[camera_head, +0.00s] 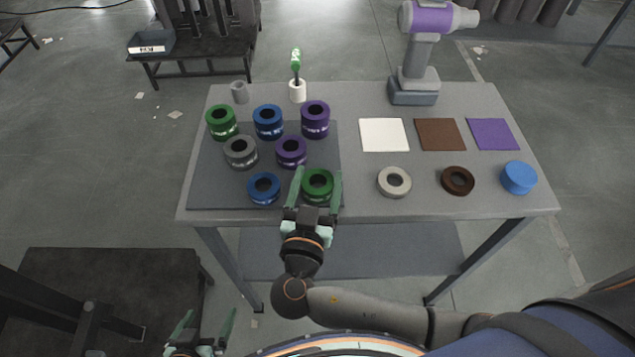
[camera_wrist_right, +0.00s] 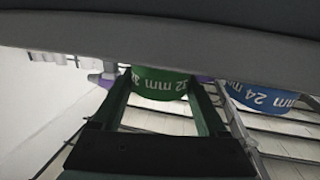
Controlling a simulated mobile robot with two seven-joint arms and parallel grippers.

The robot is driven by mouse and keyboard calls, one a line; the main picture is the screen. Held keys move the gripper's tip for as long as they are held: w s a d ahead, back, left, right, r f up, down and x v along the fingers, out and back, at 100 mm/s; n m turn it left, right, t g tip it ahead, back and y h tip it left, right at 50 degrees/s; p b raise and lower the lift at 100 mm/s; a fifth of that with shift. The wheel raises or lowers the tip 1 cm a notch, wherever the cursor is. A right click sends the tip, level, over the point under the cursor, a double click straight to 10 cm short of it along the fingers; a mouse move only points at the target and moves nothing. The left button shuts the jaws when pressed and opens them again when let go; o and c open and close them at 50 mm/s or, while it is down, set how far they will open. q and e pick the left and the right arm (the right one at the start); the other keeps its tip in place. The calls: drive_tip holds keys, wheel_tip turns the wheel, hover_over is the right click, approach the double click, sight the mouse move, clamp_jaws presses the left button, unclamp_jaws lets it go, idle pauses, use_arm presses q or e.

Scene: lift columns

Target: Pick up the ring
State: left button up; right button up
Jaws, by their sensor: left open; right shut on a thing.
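My right gripper (camera_head: 317,176) is shut on a green ring (camera_head: 318,186) at the front right of the dark mat (camera_head: 218,194). Its fingers lie on the left and right sides of the ring. In the right wrist view the green ring (camera_wrist_right: 160,84), with white lettering, sits between the two fingertips. I cannot tell whether it touches the mat. Other thick rings stand on the mat: green (camera_head: 222,122), blue (camera_head: 268,121), purple (camera_head: 315,119), grey (camera_head: 240,152), a second purple (camera_head: 291,152) and a second blue (camera_head: 264,188). My left gripper (camera_head: 208,322) is open and empty, low in front of the table.
On the right of the table (camera_head: 365,97) lie white (camera_head: 384,135), brown (camera_head: 440,134) and purple (camera_head: 493,134) squares. Nearer are a pale ring (camera_head: 394,181), a brown ring (camera_head: 457,180) and a blue cylinder (camera_head: 519,178). A purple-grey device (camera_head: 416,88) stands at the back.

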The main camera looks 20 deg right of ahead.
drive_tip(key=c, duration=0.9)
use_arm(q)
drive_tip(key=shift+s+r, duration=0.1)
use_arm(e)
drive_tip(key=shift+o, duration=0.2)
drive_tip(key=shift+w+r, duration=0.1)
drive_tip(key=shift+r, duration=0.1)
